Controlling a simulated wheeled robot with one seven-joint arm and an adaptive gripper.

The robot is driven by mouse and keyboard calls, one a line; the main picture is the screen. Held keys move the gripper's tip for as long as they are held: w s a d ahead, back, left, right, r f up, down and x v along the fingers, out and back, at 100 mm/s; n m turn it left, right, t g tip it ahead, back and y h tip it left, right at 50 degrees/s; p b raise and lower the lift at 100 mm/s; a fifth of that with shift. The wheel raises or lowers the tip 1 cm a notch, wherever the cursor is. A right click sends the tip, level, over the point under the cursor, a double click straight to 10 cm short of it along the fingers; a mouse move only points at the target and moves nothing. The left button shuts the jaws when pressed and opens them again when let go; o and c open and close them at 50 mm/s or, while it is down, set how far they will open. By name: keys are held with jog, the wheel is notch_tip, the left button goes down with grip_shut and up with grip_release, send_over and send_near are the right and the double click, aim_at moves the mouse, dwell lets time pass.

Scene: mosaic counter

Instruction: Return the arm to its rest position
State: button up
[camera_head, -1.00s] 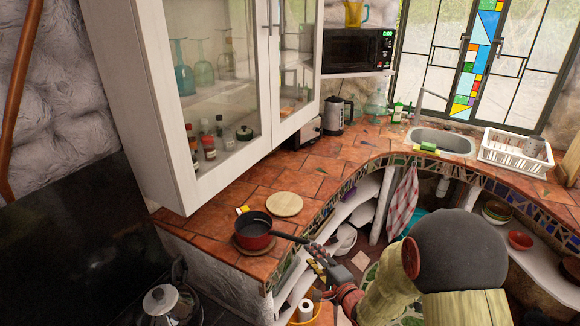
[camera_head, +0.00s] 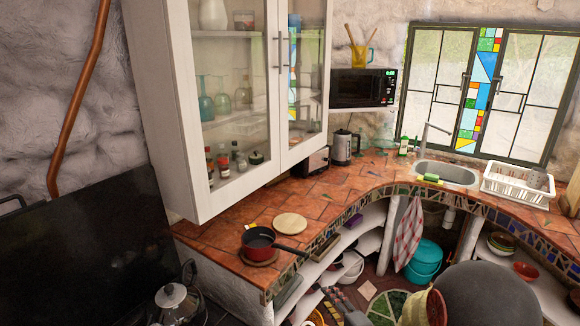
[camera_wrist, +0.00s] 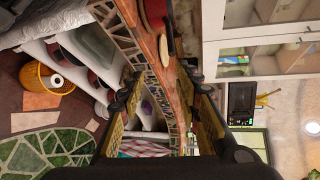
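My arm is at the lower right of the head view, reaching in from the bottom edge. My gripper (camera_head: 335,297) is low in front of the counter, partly cut by the bottom edge. In the wrist view my gripper (camera_wrist: 163,100) has its two fingers spread wide, with nothing between them. A red pan (camera_head: 258,243) with a dark handle sits on a round board at the counter's left end, apart from my gripper. Part of the pan (camera_wrist: 154,12) also shows at the top of the wrist view.
The tiled counter (camera_head: 330,190) curves from the left to the sink (camera_head: 447,173). A white wall cabinet (camera_head: 170,110) hangs over it. Open shelves (camera_head: 372,217) lie below. A round wooden board (camera_head: 290,223) is beside the pan. A kettle (camera_head: 172,298) stands at lower left.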

jog(key=s+d+f+n+g+h, duration=0.3)
jog(key=f+n+g, duration=0.1)
jog(key=f, duration=0.6)
jog(key=s+d+n+g+h, duration=0.35)
jog(key=s+d+n, duration=0.2)
jog(key=s, duration=0.25)
jog(key=s+a+r+n+b, duration=0.1)
jog(key=s+r+n, duration=0.1)
jog(key=s+r, duration=0.8)
jog(key=s+a+r+n+g+b, duration=0.1)
jog(key=s+r+n, duration=0.2)
jog(key=s+r, duration=0.8)
notch_tip(320, 180, up, 7)
jog(key=shift+s+f+n+y, duration=0.15)
jog(key=shift+s+n+y, duration=0.05)
jog(key=shift+n+y, duration=0.2)
